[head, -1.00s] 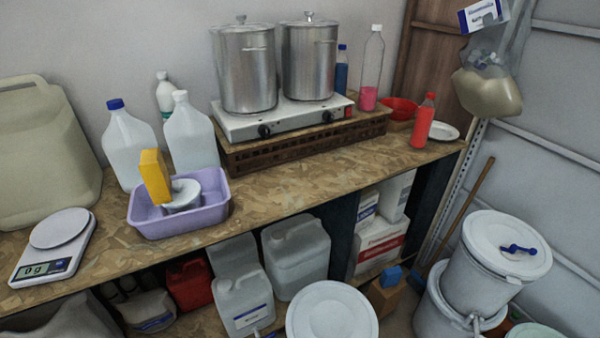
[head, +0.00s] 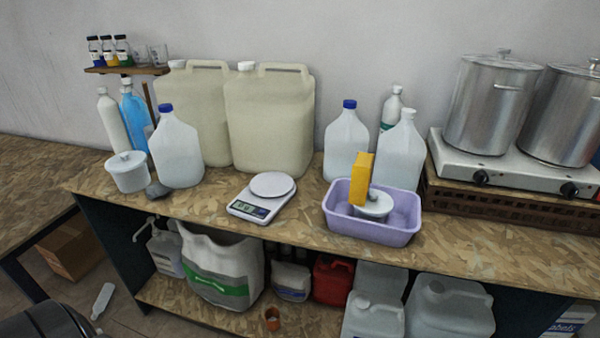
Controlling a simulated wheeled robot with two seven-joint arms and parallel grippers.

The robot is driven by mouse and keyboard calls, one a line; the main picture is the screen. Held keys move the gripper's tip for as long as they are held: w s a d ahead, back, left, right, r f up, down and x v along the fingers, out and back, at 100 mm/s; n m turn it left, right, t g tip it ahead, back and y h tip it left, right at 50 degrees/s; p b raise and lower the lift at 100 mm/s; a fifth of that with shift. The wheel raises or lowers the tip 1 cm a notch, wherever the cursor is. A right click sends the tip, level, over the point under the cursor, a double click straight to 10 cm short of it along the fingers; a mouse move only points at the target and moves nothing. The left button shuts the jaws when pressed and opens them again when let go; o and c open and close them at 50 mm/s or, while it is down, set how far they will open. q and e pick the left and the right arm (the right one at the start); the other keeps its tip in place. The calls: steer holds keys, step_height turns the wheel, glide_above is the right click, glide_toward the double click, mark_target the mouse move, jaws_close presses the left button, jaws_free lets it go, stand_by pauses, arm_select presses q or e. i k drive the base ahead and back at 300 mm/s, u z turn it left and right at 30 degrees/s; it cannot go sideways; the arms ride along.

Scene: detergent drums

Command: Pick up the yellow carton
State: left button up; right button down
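The yellow carton (head: 361,179) stands upright in the lavender plastic tub (head: 372,232) on the wooden workbench. It is a narrow upright box at the tub's left back part. A white lidded pot (head: 375,206) sits in the tub beside it, to its right and nearer the front. The carton's lower end is partly hidden by the tub wall and the pot. Neither of my grippers shows in the head view.
A digital scale (head: 262,197) stands left of the tub. White jugs (head: 347,140) and large beige canisters (head: 268,120) stand behind. A hotplate (head: 520,175) with two steel pots is at right. Bare bench (head: 310,205) lies between scale and tub.

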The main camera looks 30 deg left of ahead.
mark_target(359, 186)
steer(key=u, duration=0.5)
steer(key=k, duration=0.55)
steer(key=z, duration=0.9)
steer(key=i, duration=0.9)
steer(key=z, duration=0.1)
